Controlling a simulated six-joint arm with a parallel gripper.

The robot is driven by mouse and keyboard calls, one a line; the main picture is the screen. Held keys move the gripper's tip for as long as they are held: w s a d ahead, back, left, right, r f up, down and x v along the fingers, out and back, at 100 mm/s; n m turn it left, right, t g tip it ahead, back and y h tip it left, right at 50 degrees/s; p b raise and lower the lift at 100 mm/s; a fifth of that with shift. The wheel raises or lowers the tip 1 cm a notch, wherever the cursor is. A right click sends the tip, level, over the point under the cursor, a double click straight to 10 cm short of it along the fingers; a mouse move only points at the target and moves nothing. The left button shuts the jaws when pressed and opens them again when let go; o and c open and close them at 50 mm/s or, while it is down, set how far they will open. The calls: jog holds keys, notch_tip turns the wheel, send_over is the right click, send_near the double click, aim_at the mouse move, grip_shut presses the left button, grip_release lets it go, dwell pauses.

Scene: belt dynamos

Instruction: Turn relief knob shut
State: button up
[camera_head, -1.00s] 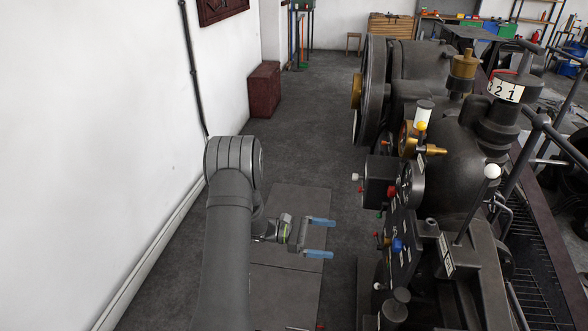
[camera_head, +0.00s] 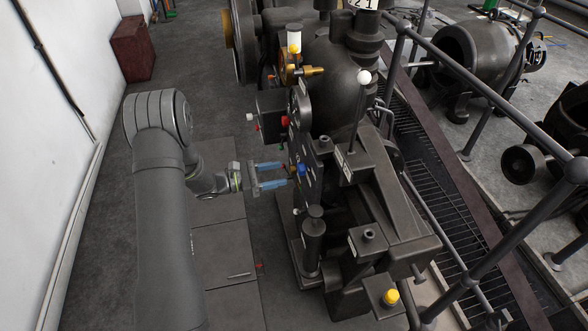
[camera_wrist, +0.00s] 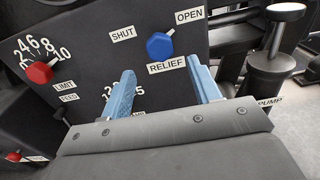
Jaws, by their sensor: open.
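The blue relief knob (camera_wrist: 159,46) sits on the dark panel (camera_wrist: 100,40) in the wrist view, above its RELIEF label (camera_wrist: 167,66). A SHUT label (camera_wrist: 123,34) is at its upper left and an OPEN label (camera_wrist: 189,17) at its upper right. A small pale mark on the knob's edge points up and right, towards OPEN. The knob also shows in the head view (camera_head: 301,170). My gripper (camera_wrist: 161,70) is open and empty, its two blue fingers pointing at the panel below the knob, apart from it. In the head view my gripper (camera_head: 285,174) is just left of the panel.
A red knob (camera_wrist: 39,72) with a numbered scale and LIMIT and FEED labels is left of the relief knob. A dark post (camera_wrist: 275,50) by the PUMP label stands at right. A white-tipped lever (camera_head: 363,77) rises behind the panel.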

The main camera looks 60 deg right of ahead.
aim_at(303, 169)
jog(key=x, duration=0.6)
jog(key=shift+s+d, duration=0.3)
jog(key=c, duration=1)
